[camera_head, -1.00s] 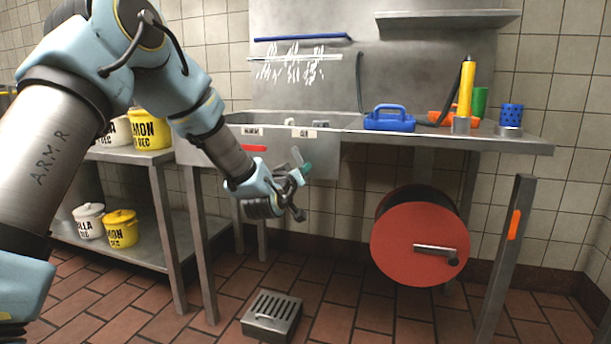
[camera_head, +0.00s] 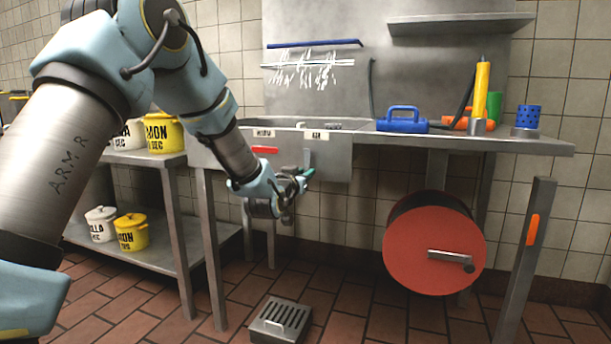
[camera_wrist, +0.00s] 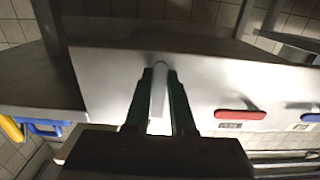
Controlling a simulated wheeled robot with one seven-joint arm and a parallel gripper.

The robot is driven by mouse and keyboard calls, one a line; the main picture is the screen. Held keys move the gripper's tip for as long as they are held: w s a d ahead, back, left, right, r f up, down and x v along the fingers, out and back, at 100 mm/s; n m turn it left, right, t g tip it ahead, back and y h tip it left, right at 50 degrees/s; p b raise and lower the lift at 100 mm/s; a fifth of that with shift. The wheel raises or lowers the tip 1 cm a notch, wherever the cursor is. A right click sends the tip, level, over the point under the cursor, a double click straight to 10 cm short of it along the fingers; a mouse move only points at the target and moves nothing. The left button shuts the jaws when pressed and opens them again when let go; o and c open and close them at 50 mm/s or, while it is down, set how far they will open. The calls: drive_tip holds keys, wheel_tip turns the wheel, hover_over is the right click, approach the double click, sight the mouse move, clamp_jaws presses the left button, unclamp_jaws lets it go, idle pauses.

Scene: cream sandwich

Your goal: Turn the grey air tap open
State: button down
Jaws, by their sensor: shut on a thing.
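The grey air tap (camera_head: 307,157) is a flat lever on the steel front panel below the label that reads like AIR. It stands about upright in the head view. My gripper (camera_head: 304,174) is at the lever, its green fingers close to the panel. In the wrist view the grey lever (camera_wrist: 158,95) lies between the two dark green fingers of my gripper (camera_wrist: 160,78), which are shut on it. The lower part of the lever is hidden by the gripper in the head view.
A red lever (camera_head: 265,150) lies level to the left on the same panel (camera_head: 335,165). A blue lever (camera_wrist: 303,105) shows beyond it in the wrist view. A red hose reel (camera_head: 425,250) hangs to the right. A slotted drain box (camera_head: 282,318) stands on the floor below.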

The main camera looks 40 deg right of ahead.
drive_tip(key=c, duration=0.8)
unclamp_jaws()
drive_tip(key=shift+o, duration=0.2)
drive_tip(key=shift+a, duration=0.1)
drive_tip(key=v, duration=1)
drive_tip(key=shift+s+a+p, duration=0.15)
drive_tip(key=shift+a+p, duration=0.15)
drive_tip(key=shift+p, duration=0.1)
drive_tip(key=shift+f, duration=0.1)
